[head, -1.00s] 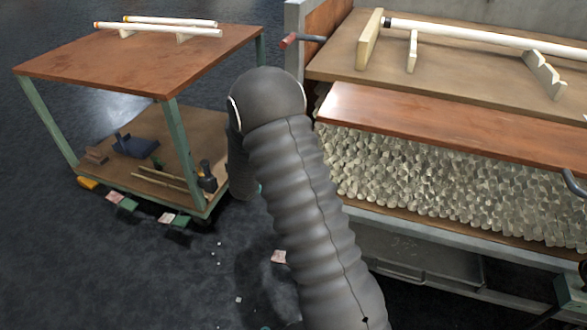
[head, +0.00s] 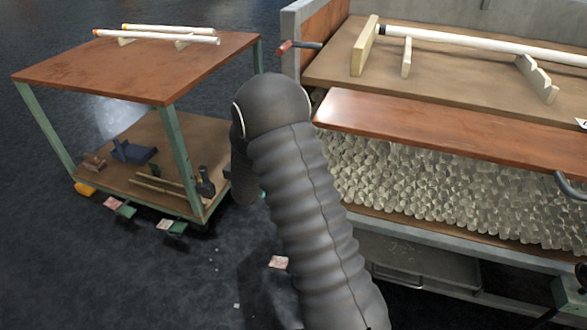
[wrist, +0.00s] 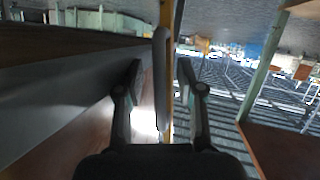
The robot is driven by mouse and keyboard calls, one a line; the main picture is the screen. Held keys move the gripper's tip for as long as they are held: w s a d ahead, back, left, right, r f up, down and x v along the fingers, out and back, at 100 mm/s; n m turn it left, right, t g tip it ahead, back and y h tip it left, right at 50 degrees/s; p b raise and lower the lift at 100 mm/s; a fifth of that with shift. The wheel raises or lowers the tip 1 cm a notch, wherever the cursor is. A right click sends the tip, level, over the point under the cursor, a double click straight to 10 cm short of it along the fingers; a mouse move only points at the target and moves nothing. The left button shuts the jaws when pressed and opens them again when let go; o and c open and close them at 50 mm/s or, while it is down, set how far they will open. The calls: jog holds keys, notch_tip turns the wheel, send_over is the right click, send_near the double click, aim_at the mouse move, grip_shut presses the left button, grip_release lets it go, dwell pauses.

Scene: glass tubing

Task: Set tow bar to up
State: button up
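My gripper (wrist: 160,88) shows in the wrist view with its two dark fingers apart. A long, upright grey bar (wrist: 161,80) with a yellow strip (wrist: 172,50) behind it runs between the fingers, with a gap on each side. I cannot tell for sure whether this is the tow bar. In the head view my arm hides the gripper, and no tow bar can be clearly made out there. The cart (head: 150,72) stands left of my arm, with a wooden top and green legs.
The cart carries white tubes (head: 172,36) on top and tools on its lower shelf. The bench (head: 420,110) at right holds a long tube on wooden supports and many glass pieces below. Dark floor lies between.

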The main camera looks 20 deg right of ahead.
jog(key=shift+a, duration=0.15)
jog(key=v, duration=1.2)
jog(key=shift+f, duration=0.1)
jog(key=shift+c, duration=0.2)
